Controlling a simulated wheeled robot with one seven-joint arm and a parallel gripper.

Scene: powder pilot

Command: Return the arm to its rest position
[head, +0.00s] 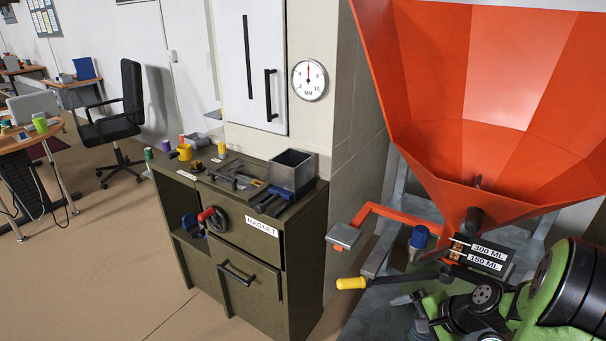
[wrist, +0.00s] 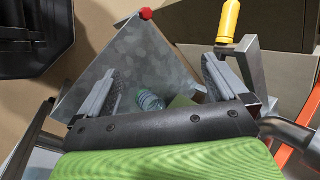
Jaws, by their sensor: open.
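My green arm (head: 560,290) is folded in at the lower right of the head view, below the orange hopper. My gripper (head: 412,311) points left over a grey metal surface. In the wrist view my gripper (wrist: 160,85) shows two grey ridged fingers spread wide apart, with nothing held between them. A grey mottled metal plate (wrist: 150,60) with a red knob (wrist: 146,14) at its tip lies beyond the fingers. A small bluish ribbed thing (wrist: 150,102) shows between the finger bases; I cannot tell what it is.
The orange hopper (head: 470,90) and its "300 ML" and "150 ML" labels stand close above my arm. A yellow-handled lever (head: 351,283) juts left near my gripper; its handle (wrist: 229,20) also shows in the wrist view. A dark green cabinet (head: 270,270) stands left; open floor lies beyond.

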